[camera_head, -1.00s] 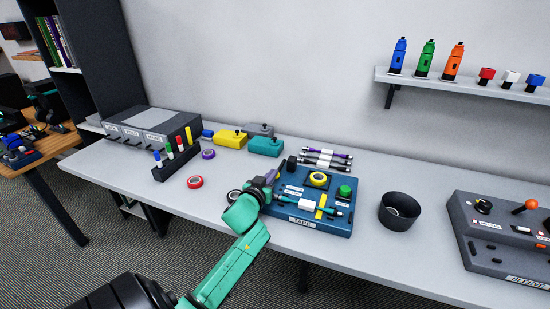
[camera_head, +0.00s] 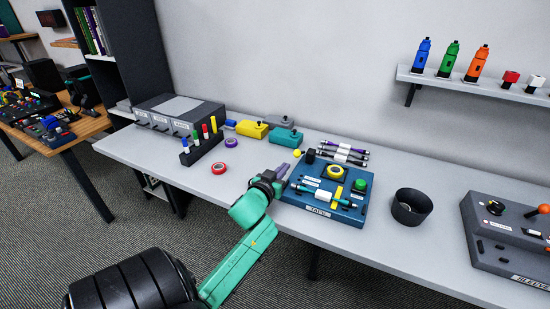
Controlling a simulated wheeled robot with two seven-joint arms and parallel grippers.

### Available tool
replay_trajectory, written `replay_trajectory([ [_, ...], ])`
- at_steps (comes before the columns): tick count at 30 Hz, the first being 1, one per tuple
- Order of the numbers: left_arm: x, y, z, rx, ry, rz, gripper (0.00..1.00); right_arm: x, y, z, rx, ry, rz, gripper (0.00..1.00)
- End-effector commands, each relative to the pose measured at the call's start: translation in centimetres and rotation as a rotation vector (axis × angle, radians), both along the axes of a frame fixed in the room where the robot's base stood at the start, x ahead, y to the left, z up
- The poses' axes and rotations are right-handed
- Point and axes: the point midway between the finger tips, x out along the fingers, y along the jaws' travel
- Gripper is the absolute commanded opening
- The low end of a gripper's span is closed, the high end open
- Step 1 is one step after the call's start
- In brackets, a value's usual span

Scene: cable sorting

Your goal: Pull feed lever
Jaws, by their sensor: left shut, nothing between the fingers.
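The blue tape station (camera_head: 322,222), labelled TAPE, sits on the grey table. It holds a yellow tape ring (camera_head: 335,171), a green button (camera_head: 360,185) and a teal cable with a white sleeve lying across its front. A small yellow ball (camera_head: 297,153), which looks like the knob of the feed lever, shows at its back left beside a black post (camera_head: 310,156). The lever's shaft is hard to make out. My left gripper (camera_head: 283,171) is shut and empty at the station's left edge, just in front of the yellow ball and apart from it. My right gripper is out of view.
A black cup (camera_head: 410,206) stands right of the station, and a grey sleeve station (camera_head: 500,236) at far right. Striped cables (camera_head: 345,152) lie behind. A red tape roll (camera_head: 219,168), a marker rack (camera_head: 203,150) and yellow and teal blocks stand left.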

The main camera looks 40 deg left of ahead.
Motion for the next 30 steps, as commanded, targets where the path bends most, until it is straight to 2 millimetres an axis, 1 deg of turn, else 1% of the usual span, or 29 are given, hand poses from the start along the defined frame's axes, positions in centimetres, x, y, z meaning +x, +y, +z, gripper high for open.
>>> replay_trajectory([
  [1, -1.2, -0.4, -0.7, -0.002, 0.003, 0.000, 0.00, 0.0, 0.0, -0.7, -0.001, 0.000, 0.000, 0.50],
  [3, -2.6, -0.9, -0.8, -0.001, 0.002, 0.000, 0.00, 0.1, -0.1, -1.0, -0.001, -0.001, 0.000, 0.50],
  [6, -4.2, -1.4, -0.9, -0.001, 0.001, 0.001, 0.00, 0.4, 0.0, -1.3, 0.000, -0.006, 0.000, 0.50],
  [9, -5.0, -1.6, -0.9, 0.000, 0.000, 0.001, 0.00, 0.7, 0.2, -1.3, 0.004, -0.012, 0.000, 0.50],
  [18, -5.2, -1.7, -0.8, 0.001, -0.001, 0.001, 0.00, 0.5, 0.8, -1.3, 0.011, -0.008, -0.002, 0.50],
  [30, -5.2, -1.7, -0.8, 0.001, -0.001, 0.001, 0.00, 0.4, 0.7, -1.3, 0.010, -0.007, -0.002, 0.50],
])
